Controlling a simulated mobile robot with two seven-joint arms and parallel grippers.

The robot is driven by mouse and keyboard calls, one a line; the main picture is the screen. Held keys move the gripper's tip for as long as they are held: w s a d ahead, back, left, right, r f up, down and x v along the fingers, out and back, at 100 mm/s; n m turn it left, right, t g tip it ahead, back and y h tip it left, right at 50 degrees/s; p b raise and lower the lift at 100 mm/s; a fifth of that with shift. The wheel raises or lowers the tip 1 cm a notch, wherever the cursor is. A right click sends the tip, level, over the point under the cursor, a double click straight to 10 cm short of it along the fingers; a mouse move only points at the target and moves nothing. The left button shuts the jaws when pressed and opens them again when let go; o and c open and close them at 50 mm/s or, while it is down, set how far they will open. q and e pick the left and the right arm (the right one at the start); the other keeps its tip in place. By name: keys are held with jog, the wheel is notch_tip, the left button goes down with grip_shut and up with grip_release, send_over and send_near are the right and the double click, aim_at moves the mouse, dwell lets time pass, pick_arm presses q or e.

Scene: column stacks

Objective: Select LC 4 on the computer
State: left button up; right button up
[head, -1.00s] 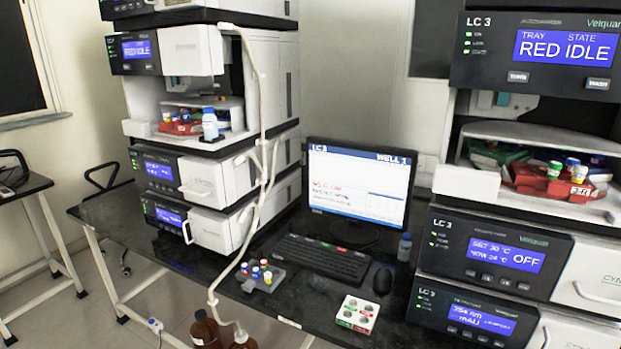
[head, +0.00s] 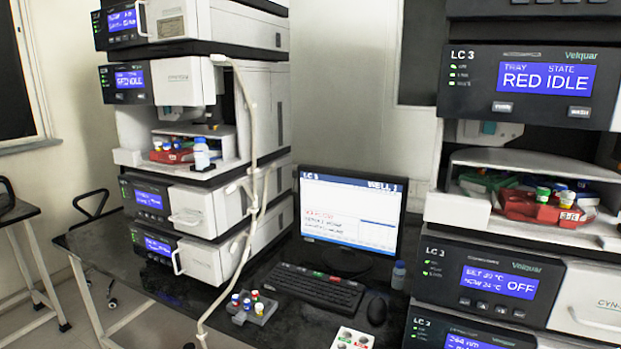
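The computer monitor (head: 350,217) stands on the dark bench between two instrument stacks. Its screen shows "LC 3" at the top left and "WELL 1" at the top right; the smaller text is too blurred to read. The black keyboard (head: 314,288) lies in front of it, with a red and a green key on its back row. The mouse (head: 377,310) is to the right of the keyboard. Neither of my grippers is in the head view.
The right stack (head: 515,87) is labelled LC 3 and shows "RED IDLE". The left stack (head: 182,82) holds an open tray bay. A vial rack (head: 252,308), a white block (head: 352,339) and a small bottle (head: 398,275) stand near the keyboard. A pale tube hangs before the left stack.

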grip_shut()
jog(key=shift+s, duration=0.1)
dwell(1.2)
